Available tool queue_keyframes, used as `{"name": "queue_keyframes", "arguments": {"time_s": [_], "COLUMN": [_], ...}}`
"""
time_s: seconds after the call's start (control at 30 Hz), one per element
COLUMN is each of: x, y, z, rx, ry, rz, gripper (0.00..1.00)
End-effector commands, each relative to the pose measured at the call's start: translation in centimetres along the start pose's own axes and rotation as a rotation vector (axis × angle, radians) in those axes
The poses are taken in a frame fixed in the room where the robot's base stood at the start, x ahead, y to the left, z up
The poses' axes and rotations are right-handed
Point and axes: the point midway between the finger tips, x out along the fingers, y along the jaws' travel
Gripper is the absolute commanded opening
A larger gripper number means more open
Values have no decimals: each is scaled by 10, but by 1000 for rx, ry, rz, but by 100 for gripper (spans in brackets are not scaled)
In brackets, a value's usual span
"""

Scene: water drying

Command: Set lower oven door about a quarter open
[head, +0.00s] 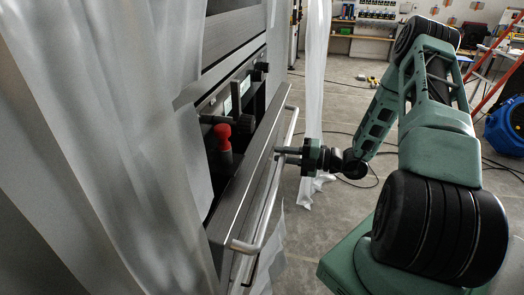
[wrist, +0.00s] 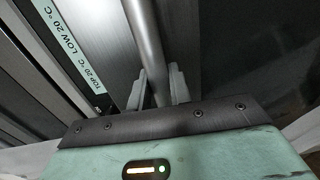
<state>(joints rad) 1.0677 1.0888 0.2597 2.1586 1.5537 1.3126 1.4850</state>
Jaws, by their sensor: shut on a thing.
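The lower oven door (head: 232,207) is a grey metal panel at the centre left of the head view, with a long silver bar handle (head: 268,203) along its outer side. The door's top edge stands out from the control panel behind it; I cannot tell the exact opening angle. My gripper (head: 284,155) is shut on the handle near the middle of its length. In the wrist view the two fingers (wrist: 160,88) sit on either side of the handle bar (wrist: 147,40). The oven's inside and the door's lower part are mostly hidden.
Translucent plastic sheeting (head: 120,140) hangs at the left, and another strip (head: 316,80) hangs beyond the oven. A blue machine (head: 508,125) stands far right. Cables cross the floor (head: 345,215).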

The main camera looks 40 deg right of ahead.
Motion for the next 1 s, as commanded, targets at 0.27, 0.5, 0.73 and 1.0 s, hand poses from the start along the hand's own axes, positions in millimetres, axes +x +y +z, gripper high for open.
{"name": "queue_keyframes", "arguments": {"time_s": [0.27,0.5,0.73,1.0], "x": [-78,-110,-111,-110], "y": [-42,-54,-53,-52], "z": [3,1,0,0], "rx": [0,-1,0,0], "ry": [-16,-10,-8,-5], "rz": [138,205,209,211], "gripper": [0,0,0,39]}}
